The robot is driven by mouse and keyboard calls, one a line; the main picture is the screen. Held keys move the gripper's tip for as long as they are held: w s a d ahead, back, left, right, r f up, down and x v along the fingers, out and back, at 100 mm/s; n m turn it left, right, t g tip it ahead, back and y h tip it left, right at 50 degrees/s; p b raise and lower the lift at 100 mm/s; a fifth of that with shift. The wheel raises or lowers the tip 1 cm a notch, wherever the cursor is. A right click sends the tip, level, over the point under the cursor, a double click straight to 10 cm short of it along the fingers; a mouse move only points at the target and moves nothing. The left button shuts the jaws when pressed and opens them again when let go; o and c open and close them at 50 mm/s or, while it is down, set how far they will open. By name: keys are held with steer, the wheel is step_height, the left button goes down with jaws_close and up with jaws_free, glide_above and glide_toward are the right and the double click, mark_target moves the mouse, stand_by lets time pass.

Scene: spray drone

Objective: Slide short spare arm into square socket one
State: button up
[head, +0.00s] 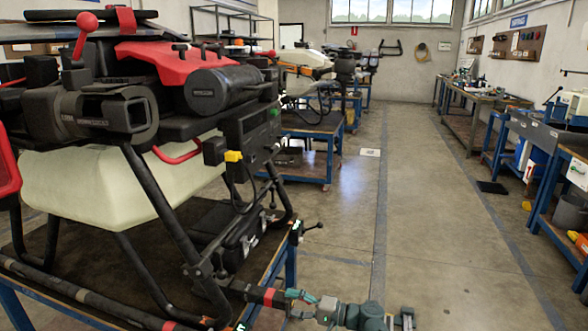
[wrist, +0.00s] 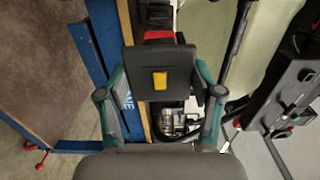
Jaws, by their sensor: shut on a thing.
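My gripper (head: 300,297) is low at the bottom of the head view, near the front corner of the drone's stand. In the wrist view its two teal fingers (wrist: 160,92) are shut on the sides of a black block with a yellow mark. This block looks like the end of the short spare arm (wrist: 138,60), with a red band and dark tube beyond it. In the head view the spare arm (head: 248,291) points left from my fingers. The drone's square socket (head: 137,112), a black square-mouthed sleeve, is at upper left, well apart from the held arm. I see no number on it.
The drone's pale tank (head: 95,180) and black landing legs (head: 150,205) stand on a blue-framed bench (head: 290,268) close to my gripper. Another bench (head: 305,150) stands behind. The floor aisle (head: 440,220) is open. Workbenches (head: 560,170) line the right wall.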

steer(key=shift+v, duration=1.1)
steer(key=shift+d, duration=0.1)
